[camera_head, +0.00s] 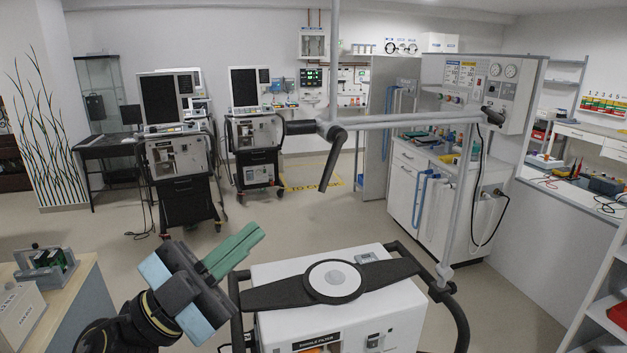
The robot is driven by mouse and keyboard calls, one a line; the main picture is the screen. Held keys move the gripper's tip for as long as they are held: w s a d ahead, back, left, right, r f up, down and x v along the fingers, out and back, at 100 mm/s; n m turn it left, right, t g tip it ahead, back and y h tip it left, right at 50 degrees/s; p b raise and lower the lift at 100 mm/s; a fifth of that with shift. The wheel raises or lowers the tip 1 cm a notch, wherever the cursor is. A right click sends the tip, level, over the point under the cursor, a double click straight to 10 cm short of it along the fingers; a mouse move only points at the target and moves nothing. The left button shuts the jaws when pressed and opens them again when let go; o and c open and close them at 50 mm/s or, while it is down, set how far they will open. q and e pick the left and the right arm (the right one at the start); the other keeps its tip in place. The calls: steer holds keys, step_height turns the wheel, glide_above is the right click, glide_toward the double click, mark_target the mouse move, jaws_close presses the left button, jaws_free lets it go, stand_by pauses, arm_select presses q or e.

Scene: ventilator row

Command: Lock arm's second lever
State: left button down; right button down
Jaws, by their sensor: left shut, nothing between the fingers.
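A grey jointed support arm (410,122) runs across the view above the white ventilator cart. A black lever (331,165) hangs down at a slant from its left joint, beside a black knob (299,127). A second black lever or knob (493,116) sits at the right joint, where a grey tube (461,195) slopes down to the cart. I cannot tell which of them is locked. My left gripper (255,240) has green fingers, shut and empty. It is below and left of the hanging lever, apart from it. My right gripper is out of view.
The white cart (400,309) with a black crossbar and round disc stands in front of me, with black handles at its sides. A wooden-topped bench (62,308) is at the left. Two ventilators (178,153) stand behind. White shelving (600,310) is at the right. Open floor lies beyond the cart.

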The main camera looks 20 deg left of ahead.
mark_target(330, 162)
arm_select(q)
steer(key=w+d+r+p, duration=0.3)
steer(key=w+d, duration=0.2)
steer(key=w, duration=0.5)
steer(key=shift+r, duration=0.1)
stand_by(0.3)
steer(key=shift+w+d+f+n+t+b, duration=0.25)
steer(key=shift+t+b, duration=0.25)
steer(key=shift+b, duration=0.6)
steer(key=shift+w+d+f+n+t+b, duration=0.1)
steer(key=shift+w+f+n+t+b, duration=0.3)
steer(key=shift+b, duration=0.7)
steer(key=shift+s, duration=0.1)
